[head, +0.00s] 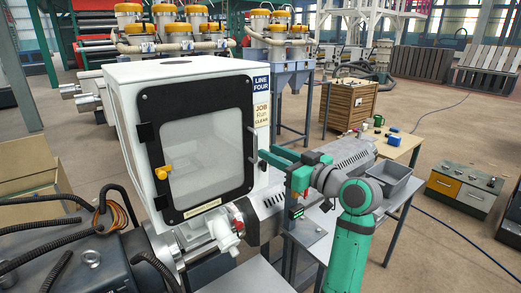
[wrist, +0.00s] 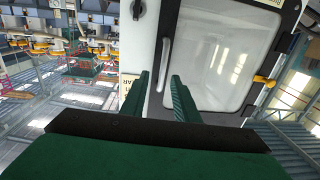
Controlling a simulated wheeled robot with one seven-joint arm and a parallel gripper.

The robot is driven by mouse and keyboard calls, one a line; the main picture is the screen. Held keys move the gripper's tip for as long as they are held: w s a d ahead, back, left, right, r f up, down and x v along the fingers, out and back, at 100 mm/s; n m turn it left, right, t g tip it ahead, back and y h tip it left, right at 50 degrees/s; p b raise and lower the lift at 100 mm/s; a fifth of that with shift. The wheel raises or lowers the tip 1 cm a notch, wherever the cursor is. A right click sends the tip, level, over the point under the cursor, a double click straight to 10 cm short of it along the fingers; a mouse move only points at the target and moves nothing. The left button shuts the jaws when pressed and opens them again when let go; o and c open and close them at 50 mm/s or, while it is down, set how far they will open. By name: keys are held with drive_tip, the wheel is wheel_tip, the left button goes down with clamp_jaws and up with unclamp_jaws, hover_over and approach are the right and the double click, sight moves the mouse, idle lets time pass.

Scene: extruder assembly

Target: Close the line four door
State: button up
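The line four door (head: 203,98) is a black-framed panel with a clear window on the front of a white cabinet (head: 122,108). It lies close to the cabinet front; I cannot tell if it is fully shut. A yellow knob (head: 163,172) is on its left side. My green gripper (head: 264,157) is at the door's right edge. In the wrist view, the door (wrist: 222,50) fills the right half, with a pale upright handle (wrist: 166,65). My gripper's two fingers (wrist: 160,82) are apart, with the handle ahead between them. Contact with the handle cannot be told.
A LINE FOUR sign (head: 261,84) is on the cabinet above my gripper. A grey extruder barrel (head: 345,152) runs behind my arm. A table with a grey bin (head: 393,178) stands right. A wooden crate (head: 348,105) and a low cabinet (head: 463,187) stand farther away. Open floor lies between.

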drive_tip(key=v, duration=0.5)
drive_tip(key=shift+s+a, duration=0.1)
drive_tip(key=shift+a, duration=0.05)
